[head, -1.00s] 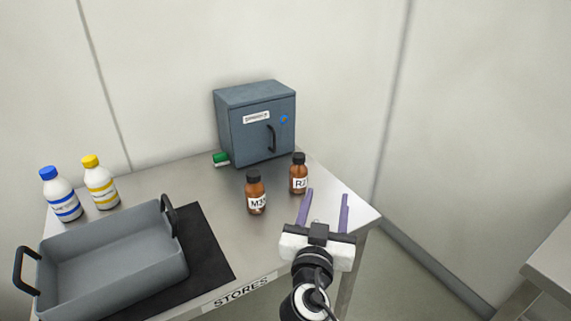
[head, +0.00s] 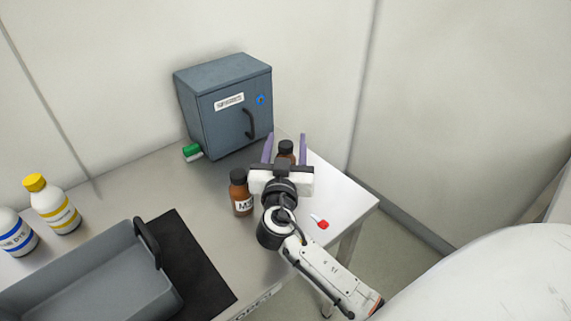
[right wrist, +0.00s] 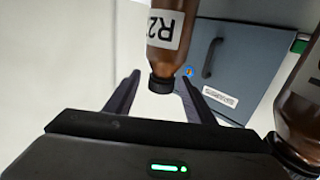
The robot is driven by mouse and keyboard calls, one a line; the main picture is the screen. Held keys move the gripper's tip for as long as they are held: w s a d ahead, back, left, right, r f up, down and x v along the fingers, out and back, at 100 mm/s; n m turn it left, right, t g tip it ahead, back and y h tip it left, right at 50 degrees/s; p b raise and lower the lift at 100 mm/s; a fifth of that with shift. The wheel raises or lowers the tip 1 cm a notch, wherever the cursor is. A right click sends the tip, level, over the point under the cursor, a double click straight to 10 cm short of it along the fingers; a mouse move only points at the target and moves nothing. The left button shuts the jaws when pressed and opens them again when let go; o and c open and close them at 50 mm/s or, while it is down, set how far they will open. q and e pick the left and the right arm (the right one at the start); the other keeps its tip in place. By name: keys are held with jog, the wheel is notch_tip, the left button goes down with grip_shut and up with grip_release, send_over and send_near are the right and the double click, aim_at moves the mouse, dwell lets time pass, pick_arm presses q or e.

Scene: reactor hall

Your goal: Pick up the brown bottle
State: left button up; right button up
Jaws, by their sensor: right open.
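A brown bottle labelled R2 (head: 287,148) with a black cap stands on the steel table, mostly hidden by my right gripper (head: 285,137) in the head view. In the right wrist view the R2 bottle (right wrist: 172,45) appears upside down, its cap between the two open purple fingers (right wrist: 158,88). My left gripper is not in view.
A grey cabinet (head: 225,112) stands behind the bottles, with a green-and-white item (head: 192,152) beside it. A grey tray (head: 100,275) and white bottles with yellow (head: 55,207) and blue (head: 15,235) bands are at left. A small red-and-white item (head: 321,223) lies near the right edge.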

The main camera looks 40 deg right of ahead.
jog(key=x, duration=0.3)
jog(key=shift+w+d+f+p, duration=0.1)
jog(key=shift+w+d+p, duration=0.1)
jog(key=shift+w+p, duration=0.1)
grip_shut()
